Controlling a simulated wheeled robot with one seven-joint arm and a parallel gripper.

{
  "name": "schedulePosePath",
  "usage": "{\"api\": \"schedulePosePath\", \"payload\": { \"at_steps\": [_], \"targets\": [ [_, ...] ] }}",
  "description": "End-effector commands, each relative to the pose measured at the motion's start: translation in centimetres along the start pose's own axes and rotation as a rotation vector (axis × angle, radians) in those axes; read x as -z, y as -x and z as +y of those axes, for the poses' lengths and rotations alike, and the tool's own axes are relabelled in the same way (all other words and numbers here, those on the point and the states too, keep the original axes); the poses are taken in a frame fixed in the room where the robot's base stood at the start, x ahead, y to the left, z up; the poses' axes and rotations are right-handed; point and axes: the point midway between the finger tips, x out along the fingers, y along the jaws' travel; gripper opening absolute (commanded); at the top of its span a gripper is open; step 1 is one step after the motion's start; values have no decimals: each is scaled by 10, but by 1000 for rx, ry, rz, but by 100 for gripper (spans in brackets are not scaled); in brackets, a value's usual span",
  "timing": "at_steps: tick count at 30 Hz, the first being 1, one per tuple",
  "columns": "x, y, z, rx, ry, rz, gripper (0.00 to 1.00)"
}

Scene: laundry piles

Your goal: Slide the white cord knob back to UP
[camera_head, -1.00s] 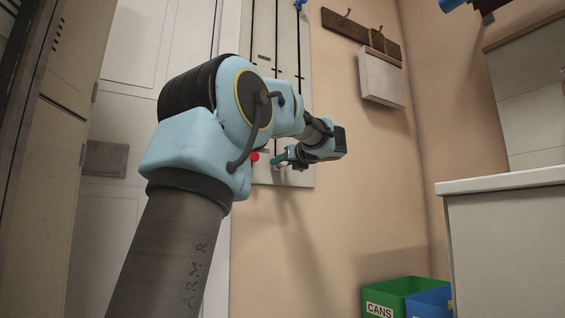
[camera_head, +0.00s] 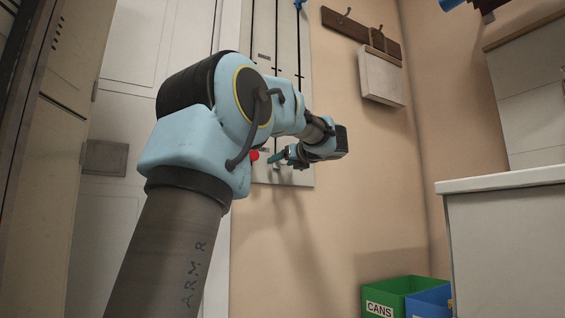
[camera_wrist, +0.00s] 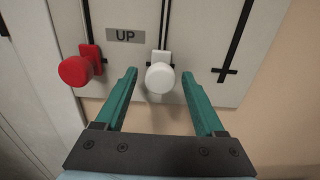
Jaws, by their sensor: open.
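The white cord knob (camera_wrist: 159,77) sits on a narrow dark slot in the pale wall panel (camera_wrist: 195,85), close to the panel's lower edge. My gripper (camera_wrist: 160,75) is open, with its two green fingers on either side of the knob. Gaps show between the knob and both fingers, and I see no contact. In the head view my gripper (camera_head: 278,158) is small at the panel's bottom, and my arm hides part of the panel.
A red knob (camera_wrist: 74,70) is on the slot to the left. The slot to the right ends in a dark cross (camera_wrist: 226,72). A blue knob (camera_head: 299,4) is high on the panel. A counter (camera_head: 505,185) and bins (camera_head: 395,290) stand at the right.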

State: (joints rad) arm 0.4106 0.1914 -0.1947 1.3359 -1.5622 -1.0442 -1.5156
Motion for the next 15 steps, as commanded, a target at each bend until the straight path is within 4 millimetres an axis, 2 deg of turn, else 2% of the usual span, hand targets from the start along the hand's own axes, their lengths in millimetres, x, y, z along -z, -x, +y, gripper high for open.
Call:
{"api": "schedulePosePath", "payload": {
  "at_steps": [15],
  "targets": [
    [-2,90,0,3,0,0,71]
  ]
}}
